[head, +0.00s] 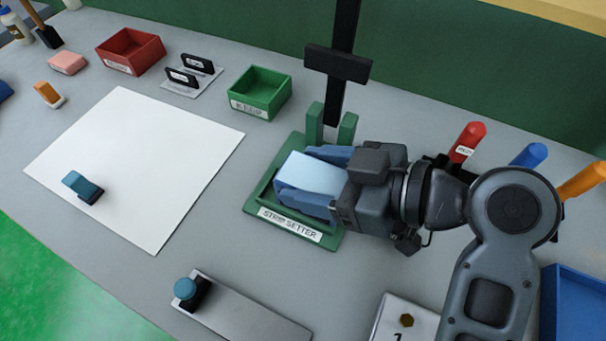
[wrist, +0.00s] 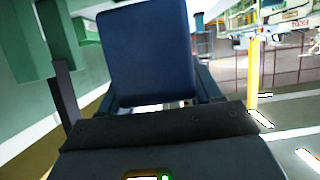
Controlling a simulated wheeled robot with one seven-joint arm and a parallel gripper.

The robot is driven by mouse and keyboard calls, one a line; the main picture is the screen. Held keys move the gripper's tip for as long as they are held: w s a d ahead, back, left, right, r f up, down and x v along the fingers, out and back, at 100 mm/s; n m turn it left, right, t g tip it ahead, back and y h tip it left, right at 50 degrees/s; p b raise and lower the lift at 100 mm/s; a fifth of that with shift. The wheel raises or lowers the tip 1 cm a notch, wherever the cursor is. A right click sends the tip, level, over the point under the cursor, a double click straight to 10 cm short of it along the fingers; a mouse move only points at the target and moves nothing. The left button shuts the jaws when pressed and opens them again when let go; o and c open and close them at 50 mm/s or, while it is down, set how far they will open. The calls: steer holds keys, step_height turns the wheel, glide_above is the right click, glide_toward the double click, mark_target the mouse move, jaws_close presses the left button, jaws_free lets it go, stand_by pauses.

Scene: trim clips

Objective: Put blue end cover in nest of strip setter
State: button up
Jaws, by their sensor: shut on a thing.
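The blue end cover (head: 313,172) is a light blue block held between the blue fingers of my gripper (head: 303,180). In the wrist view the cover (wrist: 147,55) looks dark blue and fills the upper middle. The green strip setter (head: 253,206), labelled on its front, lies below the gripper, with two green posts and a black upright at its back. The cover is over or inside the setter's nest. The fingers and cover hide most of the nest floor, so I cannot tell whether the cover touches it.
A green bin (head: 259,104), a black-slotted rack (head: 192,82) and a red bin (head: 131,58) stand behind. A white sheet (head: 150,160) with a teal-topped piece (head: 83,187) lies left. A grey plate (head: 245,317) lies in front. Coloured handles (head: 467,141) stand right.

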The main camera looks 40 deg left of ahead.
mark_target(302, 166)
steer(key=a, duration=0.1)
steer(key=w+a+f, duration=0.1)
steer(key=a+f, duration=0.1)
steer(key=shift+w+a+f, duration=0.15)
steer(key=shift+w+f, duration=0.05)
steer(key=shift+w, duration=0.15)
steer(key=shift+f+p, duration=0.55)
steer(key=shift+f, duration=1.4)
steer(key=shift+f, duration=0.1)
steer(key=o, duration=1.1)
steer(key=shift+o, duration=0.2)
steer(key=shift+r, duration=0.2)
steer(key=b+v, duration=0.1)
steer(key=v, duration=1.1)
steer(key=shift+b, duration=0.4)
